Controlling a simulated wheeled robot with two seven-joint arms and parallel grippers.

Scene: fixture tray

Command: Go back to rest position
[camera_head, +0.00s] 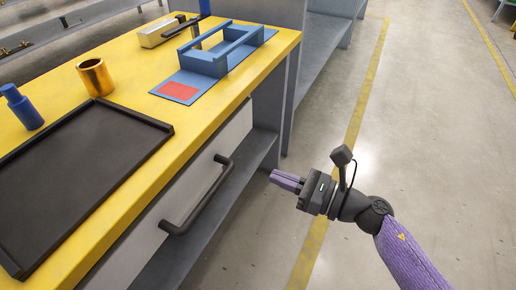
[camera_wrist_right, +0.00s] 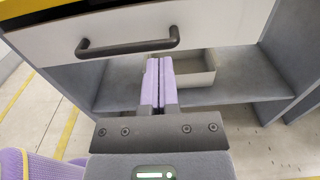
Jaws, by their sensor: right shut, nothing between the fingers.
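My right gripper (camera_head: 287,181) is in the head view, right of the yellow workbench and beyond its edge, over the floor. Its purple fingers are together with nothing between them. In the right wrist view the right gripper (camera_wrist_right: 159,65) points toward the bench front, its fingers overlapping the view of the open shelf below the drawer. My left gripper is not in the head view.
The yellow bench (camera_head: 125,55) holds a black tray (camera_head: 75,185), a brass cylinder (camera_head: 96,78), a blue bottle-shaped part (camera_head: 22,107) and a blue fixture (camera_head: 222,52). A drawer handle (camera_head: 198,196) juts from its front. A box (camera_wrist_right: 195,68) sits on the lower shelf. Floor at right is clear.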

